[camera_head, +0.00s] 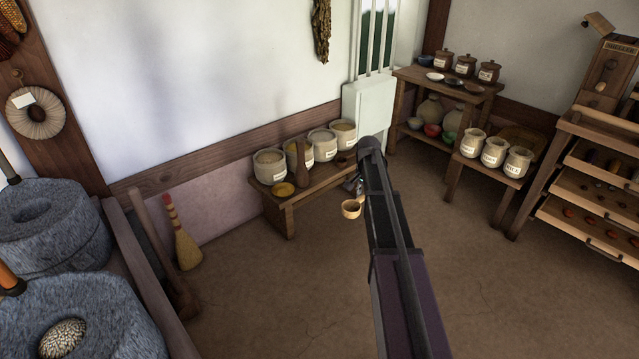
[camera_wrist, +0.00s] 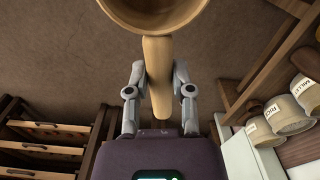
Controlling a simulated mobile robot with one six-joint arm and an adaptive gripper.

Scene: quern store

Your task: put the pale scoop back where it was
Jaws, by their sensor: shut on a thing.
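The pale scoop (camera_head: 351,208) hangs in the air in front of the low wooden bench (camera_head: 310,190), its round bowl to the lower left of my gripper (camera_head: 358,186). In the wrist view the scoop's pale handle (camera_wrist: 157,70) runs between the two grey fingers of my gripper (camera_wrist: 159,80), which are shut on it. The scoop's bowl (camera_wrist: 150,22) is cut off by the top edge there. My arm hides part of the floor and the bench's right end in the head view.
A broom (camera_head: 185,243) leans on the wall. A small bench (camera_head: 484,171) holds three jars; a drawer rack (camera_head: 590,190) stands right. Floor (camera_head: 290,300) in front is clear.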

